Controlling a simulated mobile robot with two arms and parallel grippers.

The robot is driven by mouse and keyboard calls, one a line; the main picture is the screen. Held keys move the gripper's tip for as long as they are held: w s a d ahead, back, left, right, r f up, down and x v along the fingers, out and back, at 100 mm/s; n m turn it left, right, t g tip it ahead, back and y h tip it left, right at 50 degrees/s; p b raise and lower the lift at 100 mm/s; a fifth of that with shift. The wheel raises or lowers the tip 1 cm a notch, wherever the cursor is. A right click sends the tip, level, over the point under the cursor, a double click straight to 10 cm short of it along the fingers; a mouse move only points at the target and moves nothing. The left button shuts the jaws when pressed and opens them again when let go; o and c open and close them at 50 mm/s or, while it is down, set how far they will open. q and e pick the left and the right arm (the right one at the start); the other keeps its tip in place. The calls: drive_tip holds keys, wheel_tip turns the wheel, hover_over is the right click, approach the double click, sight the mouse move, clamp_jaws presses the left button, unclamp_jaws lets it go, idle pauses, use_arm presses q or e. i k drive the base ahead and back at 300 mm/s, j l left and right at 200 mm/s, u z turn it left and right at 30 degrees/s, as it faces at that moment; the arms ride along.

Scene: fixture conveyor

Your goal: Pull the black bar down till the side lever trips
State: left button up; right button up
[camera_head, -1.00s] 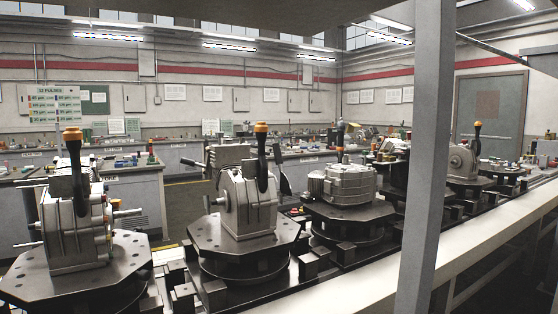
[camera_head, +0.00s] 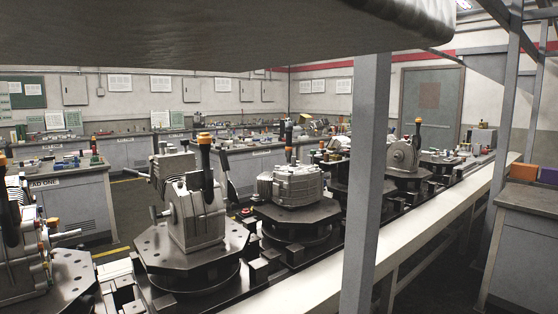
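A grey metal housing (camera_head: 197,217) stands on an octagonal dark plate (camera_head: 150,255) at centre left. An upright black bar (camera_head: 206,172) with an orange cap is on its front. A dark side lever (camera_head: 225,168) slants beside it on the right. A similar housing (camera_head: 28,262) with its own black bar is cut off at the left edge. Another fixture with an upright orange-topped black bar (camera_head: 418,132) stands farther right. I cannot tell which bar the task means. Neither of my grippers is in view.
A grey post (camera_head: 365,190) stands in front, right of centre. A pale rail (camera_head: 300,292) runs along the conveyor's near side. A large dark grey surface (camera_head: 220,35) hangs across the top. A grey cabinet (camera_head: 520,245) with bins stands at the right. Workbenches line the back.

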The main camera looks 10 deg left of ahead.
sight(222, 155)
drive_tip(key=z, duration=0.45)
drive_tip(key=i+z, duration=0.1)
drive_tip(key=z, duration=0.8)
drive_tip(key=i+z, duration=0.1)
drive_tip(key=z, duration=0.4)
drive_tip(key=j+z, duration=0.1)
drive_tip(key=z, duration=0.35)
drive_tip(key=j+z, duration=0.15)
drive_tip(key=z, duration=0.2)
drive_tip(key=i+j+z, duration=0.1)
drive_tip(key=z, duration=0.25)
drive_tip(key=j+z, duration=0.35)
